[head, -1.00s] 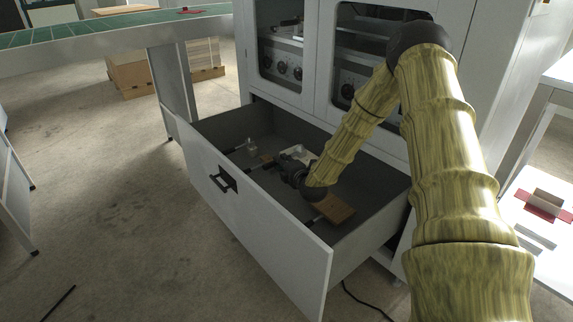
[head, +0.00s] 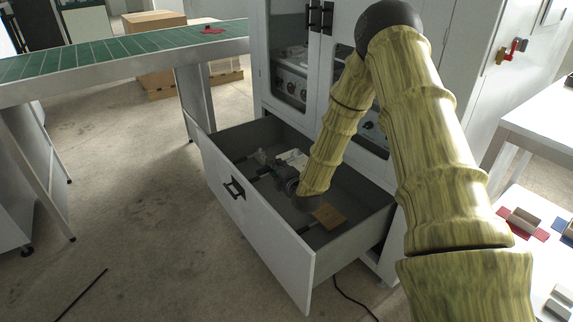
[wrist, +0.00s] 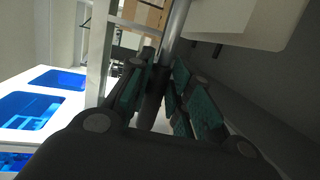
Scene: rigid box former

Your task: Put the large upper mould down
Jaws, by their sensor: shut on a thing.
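My gripper (head: 268,167) is low inside the open grey drawer (head: 358,203), to the left of a wooden block (head: 327,215). In the wrist view my gripper (wrist: 160,88) is shut, its green-padded fingers on either side of a grey rod (wrist: 176,28). I take this rod for the stem of the large upper mould; the mould's body cannot be made out. In the head view, the arm and the dark gripper hide much of the held thing. I cannot tell whether it touches the drawer floor.
A pale object (head: 293,159) lies near the drawer's back wall, close to my gripper. The drawer front (head: 255,232) and walls surround my gripper. The white cabinet (head: 290,118) rises behind. A green conveyor (head: 130,45) stands at the left and a white table (head: 545,125) at the right.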

